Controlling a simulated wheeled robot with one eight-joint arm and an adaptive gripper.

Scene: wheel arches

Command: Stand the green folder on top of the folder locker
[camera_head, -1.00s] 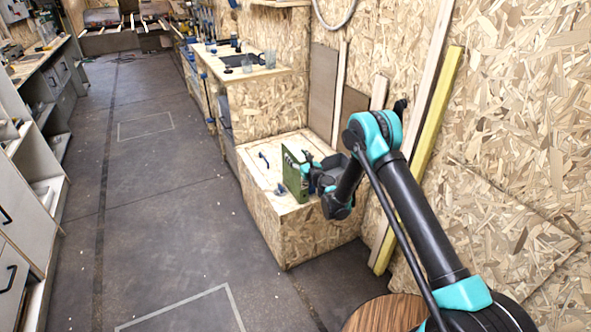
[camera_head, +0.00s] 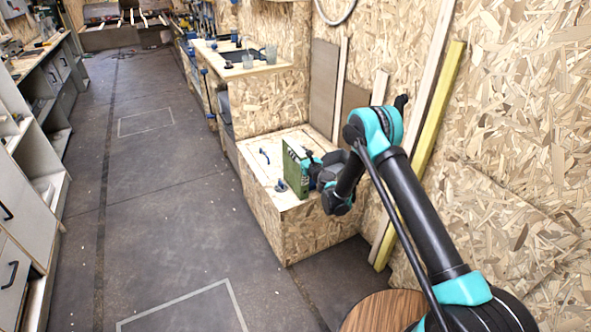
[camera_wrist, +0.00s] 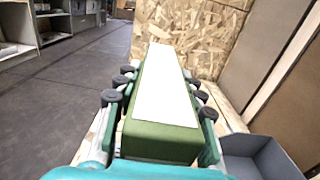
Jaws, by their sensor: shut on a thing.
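The green folder (camera_head: 294,168) is upright at the low chipboard box, which seems to be the folder locker (camera_head: 262,180). Its lower edge is at or just above the pale top, near the front edge; I cannot tell if it touches. My gripper (camera_head: 309,172) is at its right side and shut on it. In the wrist view, the folder (camera_wrist: 160,138) shows its green end and a long white panel. The fingers of my gripper (camera_wrist: 158,100) press on both sides of it.
A small blue-handled thing (camera_head: 264,156) and a dark blue item (camera_head: 281,185) lie on the box top. A taller cabinet with glasses (camera_head: 270,54) stands behind. A grey tray (camera_wrist: 262,155) shows in the wrist view. Boards lean on the right wall. The floor to the left is clear.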

